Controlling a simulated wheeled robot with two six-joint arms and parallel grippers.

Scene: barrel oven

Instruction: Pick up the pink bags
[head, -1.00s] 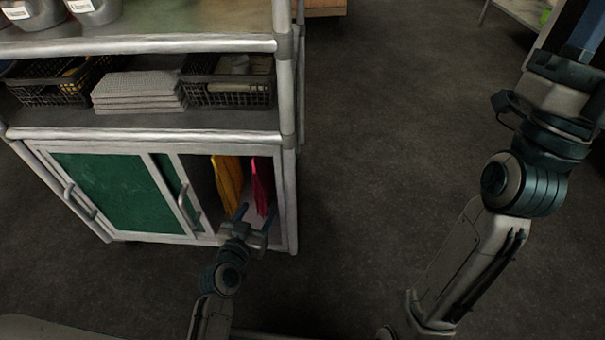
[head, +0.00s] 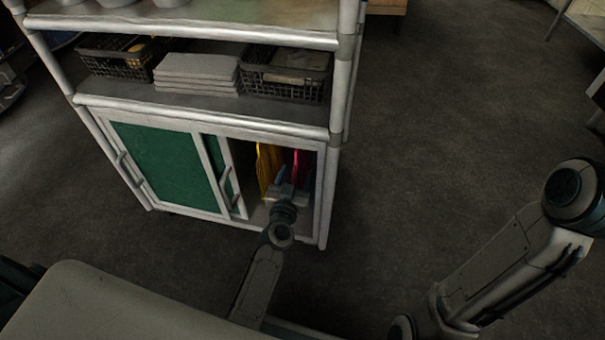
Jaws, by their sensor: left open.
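The pink bags (head: 301,163) hang inside the open right part of the cabinet in the head view, seen as a narrow pink strip. Their lower part is hidden behind my left gripper (head: 292,180). My left gripper is open, its fingers pointing into the cabinet opening at the lower part of the pink strip. I cannot tell whether the fingers touch the bags or stand around them. My right arm is at the right, and its gripper is out of view.
Yellow bags (head: 265,165) hang just left of the pink ones. Green sliding doors (head: 170,165) cover the cabinet's left part. The cabinet's right post (head: 326,195) stands close to my left gripper. Above are baskets (head: 285,75) and folded grey cloths (head: 197,70). Open floor lies at right.

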